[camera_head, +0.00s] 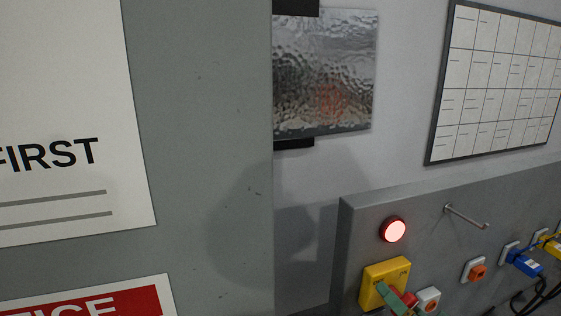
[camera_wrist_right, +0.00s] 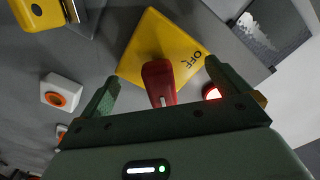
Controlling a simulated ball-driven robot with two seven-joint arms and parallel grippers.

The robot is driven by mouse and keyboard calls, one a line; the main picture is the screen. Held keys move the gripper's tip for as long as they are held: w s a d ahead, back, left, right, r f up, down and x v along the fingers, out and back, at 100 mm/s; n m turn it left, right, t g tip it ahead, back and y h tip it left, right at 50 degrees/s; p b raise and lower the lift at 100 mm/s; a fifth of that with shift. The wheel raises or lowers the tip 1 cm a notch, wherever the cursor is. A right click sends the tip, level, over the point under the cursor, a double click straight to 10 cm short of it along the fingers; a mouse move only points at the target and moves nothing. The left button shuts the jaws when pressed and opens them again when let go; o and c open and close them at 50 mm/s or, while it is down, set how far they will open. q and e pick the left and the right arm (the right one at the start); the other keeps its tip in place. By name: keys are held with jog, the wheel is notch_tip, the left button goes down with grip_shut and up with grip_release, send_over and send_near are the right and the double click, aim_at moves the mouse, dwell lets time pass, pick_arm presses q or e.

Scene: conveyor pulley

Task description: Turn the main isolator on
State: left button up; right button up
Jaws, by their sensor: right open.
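The main isolator is a yellow plate (camera_head: 384,272) with a red handle (camera_head: 409,299), low on the grey panel in the head view. In the right wrist view the plate (camera_wrist_right: 152,35) fills the upper middle, with "OFF" lettered near one edge. The red handle (camera_wrist_right: 158,78) carries a white mark near its end. My right gripper (camera_wrist_right: 161,70) is open, with one green finger on each side of the handle. Whether the fingers touch it cannot be told. In the head view the right gripper (camera_head: 400,297) shows only partly at the bottom edge. My left gripper is out of view.
A lit red lamp (camera_head: 394,230) sits above the isolator, and a metal peg (camera_head: 466,216) sticks out to its right. White boxes with orange buttons (camera_head: 475,270) and a blue plug (camera_head: 522,261) are further right. A large grey surface (camera_head: 215,150) with signs blocks the left.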

jog(key=p+v, duration=0.1)
jog(key=v, duration=0.5)
jog(key=shift+p, duration=0.3)
